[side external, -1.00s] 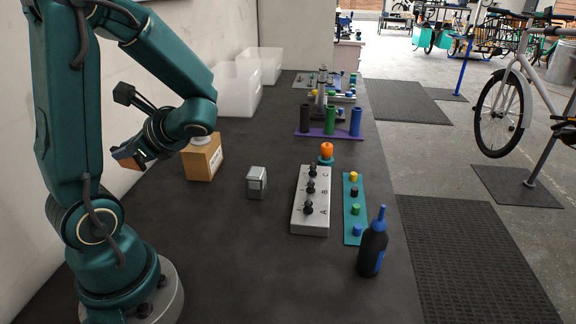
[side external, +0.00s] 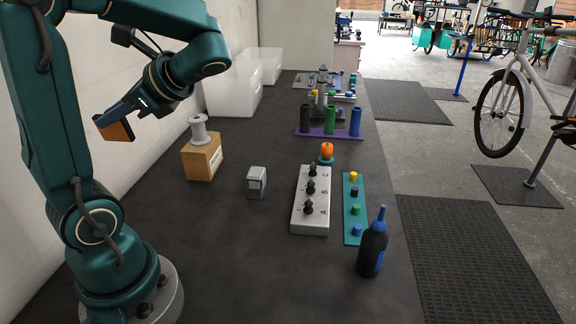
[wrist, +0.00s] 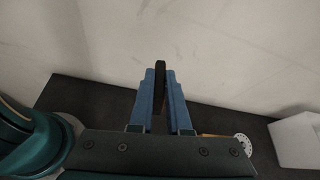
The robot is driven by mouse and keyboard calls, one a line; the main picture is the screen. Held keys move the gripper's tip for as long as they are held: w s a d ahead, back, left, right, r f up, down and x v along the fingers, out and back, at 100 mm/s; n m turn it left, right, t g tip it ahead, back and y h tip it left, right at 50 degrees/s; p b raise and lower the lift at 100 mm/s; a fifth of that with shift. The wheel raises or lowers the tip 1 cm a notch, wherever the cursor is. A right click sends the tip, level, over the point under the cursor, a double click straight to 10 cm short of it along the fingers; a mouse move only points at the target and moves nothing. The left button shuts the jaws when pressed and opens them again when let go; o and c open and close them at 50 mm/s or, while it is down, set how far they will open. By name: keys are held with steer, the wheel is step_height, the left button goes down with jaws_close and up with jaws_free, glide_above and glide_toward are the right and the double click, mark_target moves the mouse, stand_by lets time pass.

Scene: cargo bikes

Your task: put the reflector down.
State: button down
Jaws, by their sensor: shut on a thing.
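The reflector (side external: 118,131) is a flat orange-brown piece with a dark edge. My gripper (side external: 113,118) is shut on it and holds it up in the air at the left, near the white wall, above the dark bench. In the wrist view the reflector (wrist: 160,80) shows edge-on as a thin dark strip between the blue fingers of my gripper (wrist: 160,90). Its orange face does not show there. It touches nothing but the fingers.
A cardboard box (side external: 202,160) with a grey spool (side external: 198,130) on it stands just right of my gripper. White bins (side external: 232,88) stand behind. The bench's near middle is clear.

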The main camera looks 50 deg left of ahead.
steer(key=w+d+f+n+g+h, duration=0.2)
steer(key=d+f+n+h, duration=0.1)
steer(key=d+n+h, duration=0.4)
steer(key=w+d+f+n+g+h, duration=0.1)
steer(key=w+d+f+n+h, duration=0.15)
steer(key=d+n+h, duration=0.45)
steer(key=w+d+r+n+t+h, duration=0.3)
steer(key=w+r+n+t+h, duration=0.1)
steer(key=w+n+t, duration=0.2)
steer(key=w+d+r+n+t+h, duration=0.4)
steer(key=w+n+t, duration=0.1)
steer(key=w+n, duration=0.1)
step_height(320, 180, down, 11)
steer(key=shift+m, duration=0.4)
steer(key=x, duration=1.3)
steer(key=shift+f, duration=2.4)
